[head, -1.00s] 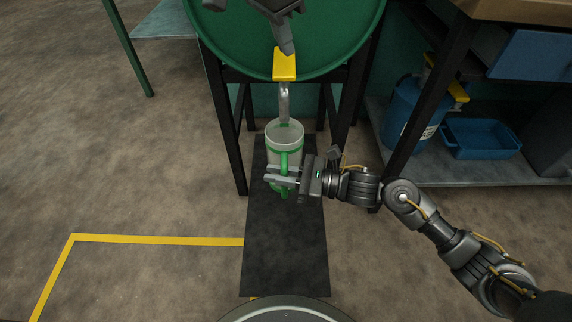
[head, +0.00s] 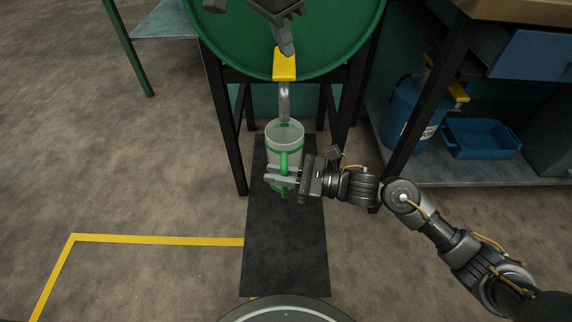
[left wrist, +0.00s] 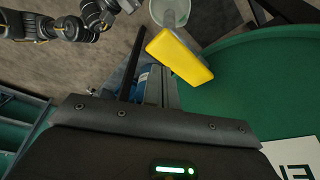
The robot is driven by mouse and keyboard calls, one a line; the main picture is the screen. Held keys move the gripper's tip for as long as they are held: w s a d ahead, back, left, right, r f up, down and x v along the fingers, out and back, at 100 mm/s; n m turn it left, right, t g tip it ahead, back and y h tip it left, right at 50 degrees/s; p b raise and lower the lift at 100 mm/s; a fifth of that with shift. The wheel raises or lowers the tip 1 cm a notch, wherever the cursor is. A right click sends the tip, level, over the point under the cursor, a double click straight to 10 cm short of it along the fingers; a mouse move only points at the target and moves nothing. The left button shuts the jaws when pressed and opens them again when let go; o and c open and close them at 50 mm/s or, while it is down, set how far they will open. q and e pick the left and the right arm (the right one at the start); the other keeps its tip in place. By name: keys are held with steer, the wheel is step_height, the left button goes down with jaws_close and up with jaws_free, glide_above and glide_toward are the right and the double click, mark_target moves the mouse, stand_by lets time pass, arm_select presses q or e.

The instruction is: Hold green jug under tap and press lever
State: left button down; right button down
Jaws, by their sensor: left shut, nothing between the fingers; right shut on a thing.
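The jug (head: 284,134) is pale with green bands and a green handle. It is upright, with its mouth under the spout of the tap (head: 284,100). My right gripper (head: 280,180) is shut on the jug's green handle. The tap's yellow lever (head: 285,64) sits at the front of the green drum. My left gripper (head: 287,48) is shut and empty, its tips at the lever's upper end; I cannot tell if they touch. The left wrist view shows the yellow lever (left wrist: 180,56) just beyond the fingers and the jug's mouth (left wrist: 170,10) beyond it.
The big green drum (head: 340,40) rests on a dark stand (head: 233,135). A black mat (head: 285,240) lies below the jug. A shelf at right holds a blue container (head: 400,105) and a blue tray (head: 480,138). Open floor lies at left.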

mark_target(286, 71)
arm_select(q)
steer(key=shift+f, duration=2.35)
stand_by(1.7)
steer(key=shift+r, duration=2.5)
steer(key=shift+f, duration=0.1)
stand_by(0.4)
